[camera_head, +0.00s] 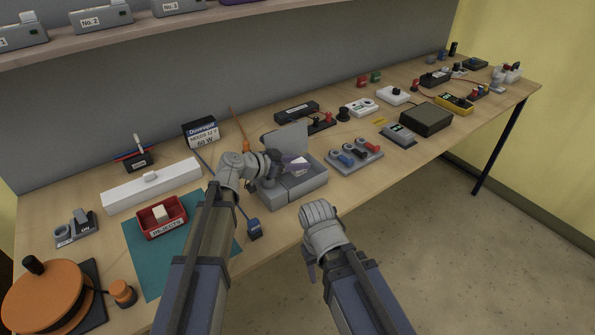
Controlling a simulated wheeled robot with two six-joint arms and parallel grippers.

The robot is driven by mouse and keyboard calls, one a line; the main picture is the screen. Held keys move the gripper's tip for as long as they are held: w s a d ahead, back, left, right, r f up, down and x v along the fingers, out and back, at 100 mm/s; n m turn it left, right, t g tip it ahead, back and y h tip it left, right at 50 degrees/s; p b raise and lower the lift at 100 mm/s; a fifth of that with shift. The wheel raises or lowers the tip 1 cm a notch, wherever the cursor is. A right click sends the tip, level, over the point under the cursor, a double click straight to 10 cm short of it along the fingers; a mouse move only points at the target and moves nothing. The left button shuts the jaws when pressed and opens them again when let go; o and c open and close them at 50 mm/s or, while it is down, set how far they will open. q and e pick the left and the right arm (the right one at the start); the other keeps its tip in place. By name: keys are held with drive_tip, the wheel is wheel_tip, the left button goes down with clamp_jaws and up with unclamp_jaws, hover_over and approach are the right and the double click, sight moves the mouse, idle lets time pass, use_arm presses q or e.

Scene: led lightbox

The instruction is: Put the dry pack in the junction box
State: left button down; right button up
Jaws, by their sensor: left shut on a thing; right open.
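The grey junction box (306,184) stands near the front edge of the bench, its lid (285,138) raised at the back. My gripper and wrist hide part of the box interior. My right gripper (310,270) is open and empty, in front of the bench edge and lower than the box.
A red rejects tray (165,229) with a pale block stands on a teal mat (147,265) at left. A grey holder with coloured plugs (354,156) is right of the box. A small dark blue block (255,229) lies near the front edge. A shelf overhangs the back left.

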use_arm(q)
drive_tip(key=shift+f, duration=0.4)
use_arm(e)
drive_tip(key=shift+f, duration=0.4)
use_arm(q)
drive_tip(key=shift+f+b, duration=0.55)
use_arm(e)
drive_tip(key=shift+f, duration=0.5)
use_arm(q)
drive_tip(key=shift+f, duration=0.1)
use_arm(e)
drive_tip(key=shift+f, duration=0.15)
use_arm(q)
drive_tip(key=c, duration=0.5)
unclamp_jaws()
use_arm(e)
drive_tip(key=shift+r, duration=0.2)
